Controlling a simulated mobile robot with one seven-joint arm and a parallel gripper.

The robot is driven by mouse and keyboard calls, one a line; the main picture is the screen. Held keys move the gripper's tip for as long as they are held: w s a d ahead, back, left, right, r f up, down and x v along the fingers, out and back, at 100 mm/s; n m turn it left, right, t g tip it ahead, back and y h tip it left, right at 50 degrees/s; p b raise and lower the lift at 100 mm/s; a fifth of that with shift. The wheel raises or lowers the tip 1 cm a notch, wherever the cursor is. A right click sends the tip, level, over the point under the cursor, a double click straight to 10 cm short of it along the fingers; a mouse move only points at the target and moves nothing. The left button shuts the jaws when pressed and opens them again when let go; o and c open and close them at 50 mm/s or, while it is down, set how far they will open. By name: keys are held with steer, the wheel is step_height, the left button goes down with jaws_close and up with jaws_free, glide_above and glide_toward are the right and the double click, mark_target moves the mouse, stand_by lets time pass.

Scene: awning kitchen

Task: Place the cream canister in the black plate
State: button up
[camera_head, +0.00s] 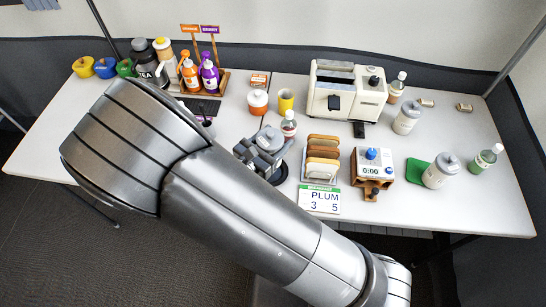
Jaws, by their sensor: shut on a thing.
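My gripper (262,152) is over the front middle of the table, shut on a canister with a grey lid (270,134). The gripper's fingers and my arm hide most of the canister's body, so its colour hardly shows. The black plate (283,174) is a dark round shape directly below and around the gripper, partly covered by it and my arm. I cannot tell whether the canister touches the plate. Two similar pale canisters with grey lids stand on the right: one on a green mat (438,173), one behind it (407,117).
A small bottle (289,124) and yellow cup (286,101) are close behind.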

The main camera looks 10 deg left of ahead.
steer(key=shift+f, duration=3.45)
steer(key=o, duration=1.1)
steer(key=shift+f, duration=0.15)
steer(key=shift+c, duration=0.2)
steer(key=shift+a+r, duration=0.1)
steer(key=shift+r, duration=0.1)
steer(key=v, duration=1.2)
steer(key=shift+f, duration=0.1)
